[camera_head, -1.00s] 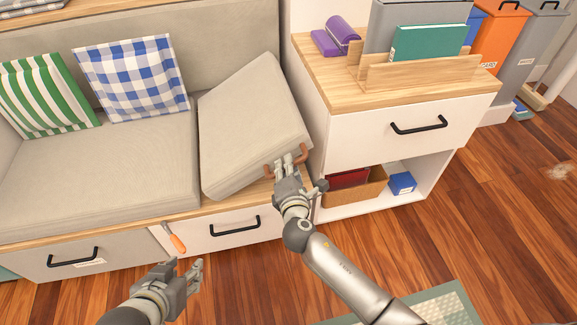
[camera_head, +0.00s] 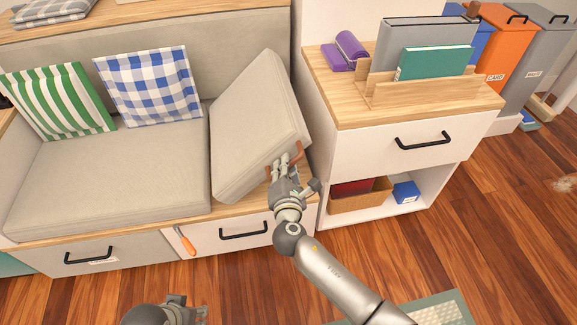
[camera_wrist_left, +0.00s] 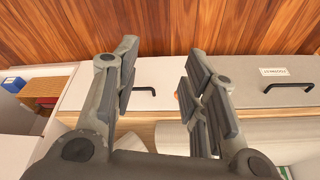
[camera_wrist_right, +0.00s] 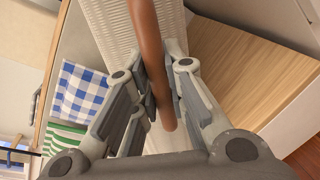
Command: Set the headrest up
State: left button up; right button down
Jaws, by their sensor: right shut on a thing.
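The headrest is a thick grey-beige padded panel (camera_head: 255,125) at the right end of the bench seat. It stands tilted, its lower left corner near the seat's front edge and its top leaning to the right. A brown bar handle (camera_wrist_right: 152,65) is on its side facing the small cabinet. My right gripper (camera_head: 279,165) is shut on this handle, which passes between its fingers in the right wrist view (camera_wrist_right: 162,100). My left gripper (camera_wrist_left: 160,85) is open and empty in front of the bench drawers. Only part of it shows at the bottom of the head view.
The seat cushion (camera_head: 110,180) bears a green striped pillow (camera_head: 58,100) and a blue checked pillow (camera_head: 150,88). A white cabinet (camera_head: 400,150) stands close on the right, with a file holder and purple items on top. An orange-handled tool (camera_head: 185,241) is at the bench drawers.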

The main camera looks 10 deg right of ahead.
aim_at(275, 148)
jog(key=a+r+p, duration=0.1)
jog(key=a+r+n+p, duration=0.1)
jog(key=r, duration=0.1)
jog(key=shift+r, duration=0.15)
pick_arm(q)
notch_tip(275, 148, down, 10)
jog(key=shift+s+r+g, duration=0.25)
jog(key=shift+g, duration=0.05)
pick_arm(e)
jog(key=shift+a+r, duration=0.15)
pick_arm(q)
jog(key=shift+d, duration=0.1)
pick_arm(e)
jog(key=c, duration=1.5)
grip_release()
jog(key=shift+a, duration=0.1)
jog(key=shift+o, duration=0.2)
pick_arm(q)
jog(key=shift+w, duration=0.1)
pick_arm(e)
jog(key=shift+s+f, duration=0.1)
jog(key=shift+f, duration=0.15)
jog(key=shift+s, duration=0.25)
jog(key=s+r, duration=0.1)
jog(key=s, duration=1)
jog(key=shift+s+a+r, duration=0.15)
jog(key=shift+a+r, duration=0.1)
jog(key=shift+r, duration=0.1)
